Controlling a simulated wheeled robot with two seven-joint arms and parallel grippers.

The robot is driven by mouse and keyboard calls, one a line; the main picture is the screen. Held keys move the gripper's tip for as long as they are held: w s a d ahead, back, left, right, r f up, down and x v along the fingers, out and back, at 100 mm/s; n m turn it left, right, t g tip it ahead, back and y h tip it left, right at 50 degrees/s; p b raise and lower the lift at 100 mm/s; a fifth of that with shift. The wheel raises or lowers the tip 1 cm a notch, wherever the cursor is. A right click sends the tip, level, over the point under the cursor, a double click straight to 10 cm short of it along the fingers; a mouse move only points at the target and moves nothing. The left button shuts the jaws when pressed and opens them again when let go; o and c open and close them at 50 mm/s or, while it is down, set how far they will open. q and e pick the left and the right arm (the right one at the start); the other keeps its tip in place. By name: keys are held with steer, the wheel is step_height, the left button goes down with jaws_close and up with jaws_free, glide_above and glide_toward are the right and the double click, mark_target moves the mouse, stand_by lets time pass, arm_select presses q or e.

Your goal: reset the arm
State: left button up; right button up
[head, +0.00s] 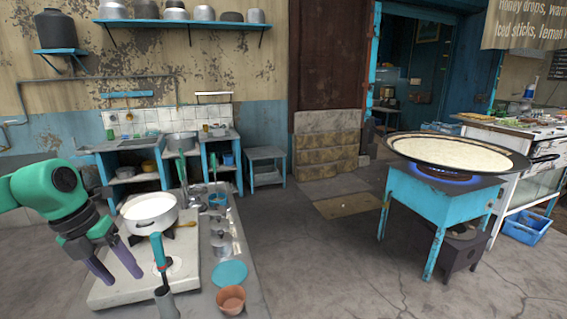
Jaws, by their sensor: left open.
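My left gripper (115,268) shows at the lower left, at the end of my green and black arm. Its two purple-grey fingers are spread apart with nothing between them. It hangs to the left of a white pot (150,214) that sits on a stove on the counter. The pot holds something white. The fingers look apart from the pot. My right gripper is not in the picture.
The counter (245,278) holds a terracotta cup (231,299), a teal disc (230,273) and an upright teal-handled utensil (159,252) near the gripper. A wide pan (455,153) stands on a blue burner stand at right. The floor between is clear.

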arm_select(q)
steer(key=w+d+f+n+t+h, duration=0.3)
steer(key=w+f+n+t+h, duration=0.3)
steer(key=n+t, duration=0.25)
steer(key=s+a+f+n+t+y, duration=0.1)
steer(key=a+f+n+t+y, duration=0.25)
steer(key=f+n+y, duration=0.4)
steer(key=s+d+f+n+g+y, duration=0.25)
steer(key=s+f+n+g, duration=0.25)
steer(key=s+f+n, duration=0.65)
steer(key=s+d+n+g+h, duration=0.2)
steer(key=s+d+n+g, duration=0.4)
steer(key=s, duration=0.4)
step_height(320, 180, down, 24)
steer(key=s+d+m, duration=0.1)
steer(key=s+m, duration=0.1)
steer(key=s+a+f+g, duration=0.1)
steer(key=s+a+f, duration=0.1)
steer(key=s+f, duration=1.2)
steer(key=s, duration=0.3)
steer(key=shift+a+f+g, duration=0.3)
